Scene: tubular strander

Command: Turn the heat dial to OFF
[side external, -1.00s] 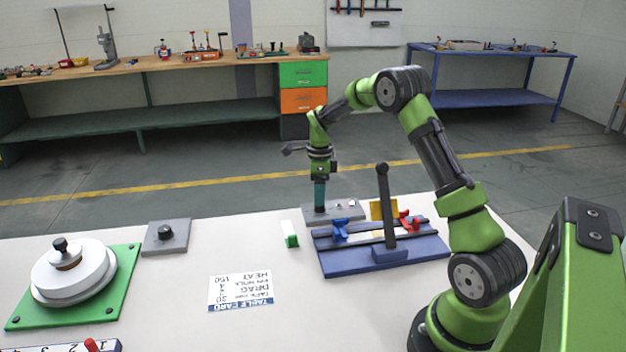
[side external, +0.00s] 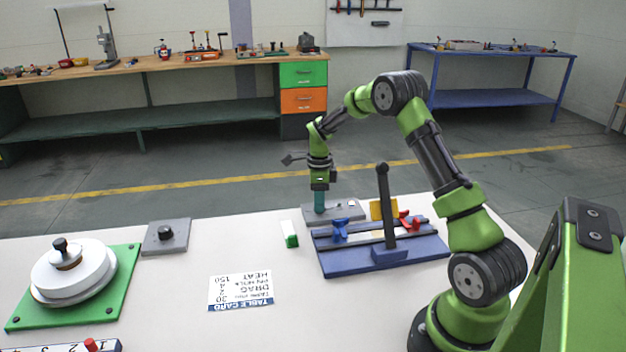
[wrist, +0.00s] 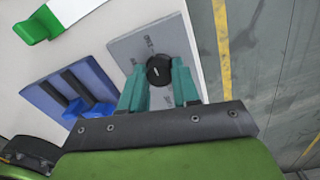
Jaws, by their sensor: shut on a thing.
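The heat dial (wrist: 159,70) is a small round black knob with a pale mark, on a grey panel (wrist: 130,45) with small dark lettering I cannot read. In the side view the grey panel (side external: 349,209) lies at the back of the white table, and the dial is hidden by my fingers. My gripper (side external: 320,210) points straight down at the panel's left part. In the wrist view the teal fingers of my gripper (wrist: 160,82) stand on either side of the dial, shut on it.
A blue fixture (side external: 385,255) with an upright dark lever (side external: 385,205) stands close in front and right. A green-and-white block (side external: 289,235) lies left of the panel. A table card (side external: 241,291) lies flat nearer. A second grey plate with a black knob (side external: 166,233) is far left.

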